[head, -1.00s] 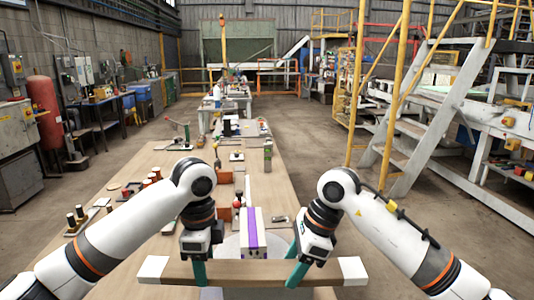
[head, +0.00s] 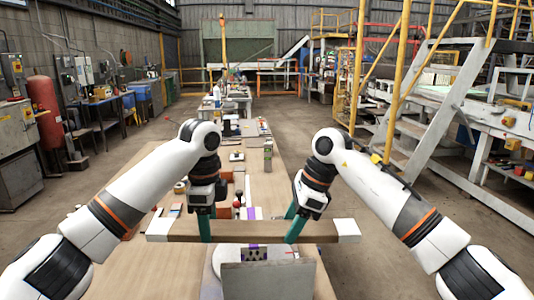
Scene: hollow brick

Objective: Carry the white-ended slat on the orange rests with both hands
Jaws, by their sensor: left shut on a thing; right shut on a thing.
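The slat (head: 250,231) is a brown bar with a white block at each end. It lies level across the lower middle of the head view. My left gripper (head: 204,230) is shut on it left of the middle, its green fingers reaching down over the bar. My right gripper (head: 294,230) is shut on it right of the middle, its fingers slanted. An orange block (head: 225,213), seemingly a rest, shows just beyond the slat between the grippers. I cannot make out the other rest. Whether the slat touches anything below is hidden.
The wooden table (head: 130,262) runs away ahead with small items. A yellow-railed stair (head: 420,110) stands right; bare floor lies beside the table.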

